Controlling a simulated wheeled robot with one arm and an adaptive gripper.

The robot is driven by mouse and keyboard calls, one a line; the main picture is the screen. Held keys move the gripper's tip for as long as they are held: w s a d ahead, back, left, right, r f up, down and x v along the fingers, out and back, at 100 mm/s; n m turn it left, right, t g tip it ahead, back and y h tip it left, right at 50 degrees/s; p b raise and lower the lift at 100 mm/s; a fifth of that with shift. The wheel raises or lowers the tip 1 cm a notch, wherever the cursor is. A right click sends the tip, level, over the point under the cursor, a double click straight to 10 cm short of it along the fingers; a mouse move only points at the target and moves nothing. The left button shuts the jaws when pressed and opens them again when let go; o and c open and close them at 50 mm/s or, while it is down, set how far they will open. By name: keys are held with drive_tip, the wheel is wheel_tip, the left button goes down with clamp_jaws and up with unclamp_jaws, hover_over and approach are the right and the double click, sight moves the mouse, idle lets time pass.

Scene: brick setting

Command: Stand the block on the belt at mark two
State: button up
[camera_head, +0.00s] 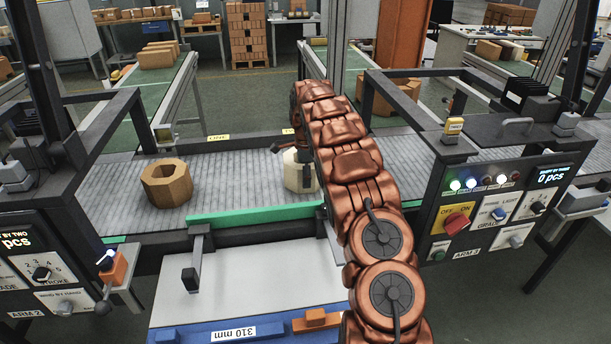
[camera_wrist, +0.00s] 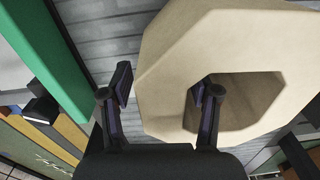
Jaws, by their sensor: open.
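A cream block (camera_head: 298,172) with a wide hole stands on the grey ribbed belt (camera_head: 240,178), partly hidden behind my arm. In the wrist view the cream block (camera_wrist: 172,65) is large and close, with its faceted rim and hole visible. My gripper (camera_wrist: 164,84) is open: one finger is beside the block's outer wall and the other overlaps the hole. I cannot tell whether either touches it. A brown block (camera_head: 167,183) with a hole sits on the belt to the left. Yellow labels (camera_head: 217,137) line the belt's far edge; no mark two is readable.
A green strip (camera_head: 255,214) runs along the belt's near edge. Dark frames with control panels (camera_head: 490,215) stand left and right of the work area. A pale table (camera_head: 255,275) with a blue front edge lies nearer. The belt between the two blocks is clear.

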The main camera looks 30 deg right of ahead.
wheel_tip(320, 180, up, 9)
drive_tip(key=b, duration=0.2)
drive_tip(key=shift+a+r+b, duration=0.1)
drive_tip(key=shift+r+b, duration=0.05)
drive_tip(key=shift+b, duration=0.15)
drive_tip(key=shift+r, duration=1.35)
drive_tip(key=shift+s, duration=0.1)
